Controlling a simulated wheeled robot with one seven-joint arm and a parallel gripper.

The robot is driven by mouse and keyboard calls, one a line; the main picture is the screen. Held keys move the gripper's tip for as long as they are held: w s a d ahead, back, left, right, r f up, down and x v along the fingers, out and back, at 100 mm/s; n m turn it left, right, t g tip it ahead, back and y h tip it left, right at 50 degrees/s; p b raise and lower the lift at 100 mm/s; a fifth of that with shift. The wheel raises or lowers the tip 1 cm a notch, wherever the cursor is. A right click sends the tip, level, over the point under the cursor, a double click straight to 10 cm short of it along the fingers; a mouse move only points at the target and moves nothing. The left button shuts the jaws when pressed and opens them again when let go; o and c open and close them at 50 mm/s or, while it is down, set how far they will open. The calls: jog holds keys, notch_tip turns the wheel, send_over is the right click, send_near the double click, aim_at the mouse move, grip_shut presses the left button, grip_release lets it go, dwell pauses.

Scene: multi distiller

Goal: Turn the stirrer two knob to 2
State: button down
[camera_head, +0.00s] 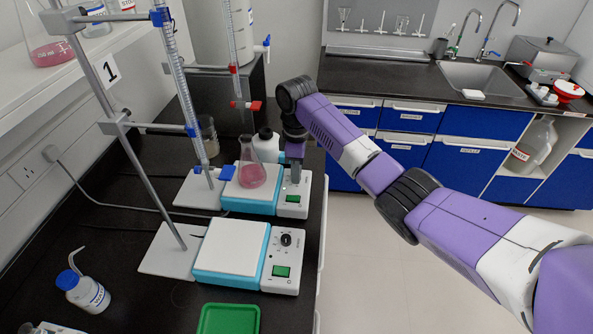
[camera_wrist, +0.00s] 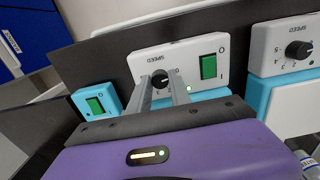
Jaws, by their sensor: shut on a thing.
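The stirrer with my gripper at its panel (camera_head: 287,207) is the far one of the two plainly seen in the head view, white and light blue. It also shows in the middle of the wrist view (camera_wrist: 190,54). Its black speed knob (camera_wrist: 159,82) sits between the two grey fingers of my gripper (camera_wrist: 163,80), which is shut on it. The fingers cover much of the dial, so the knob's setting cannot be read. My gripper (camera_head: 295,168) hides this knob in the head view. A green switch (camera_wrist: 208,66) is beside the knob.
A conical flask of pink liquid (camera_head: 251,176) stands on this stirrer, under a clamped burette. A nearer stirrer (camera_head: 228,254) has a bare top and its own knob (camera_head: 286,240). Another stirrer's green switch (camera_wrist: 95,105) shows at left in the wrist view. The aisle floor is clear.

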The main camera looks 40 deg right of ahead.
jog(key=shift+r+m+p, duration=0.1)
jog(key=shift+m+p, duration=0.2)
jog(key=shift+p, duration=0.05)
jog(key=shift+r+m+p, duration=0.1)
jog(key=shift+m+p, duration=0.8)
jog(key=m+p, duration=0.3)
jog(key=m, duration=0.2)
jog(key=shift+a+p, duration=0.1)
jog(key=shift+p, duration=0.2)
jog(key=m+p, duration=0.1)
jog(key=m, duration=0.3)
jog(key=shift+m, duration=2.1)
jog(key=shift+w, duration=0.1)
jog(key=c, duration=1.2)
grip_release()
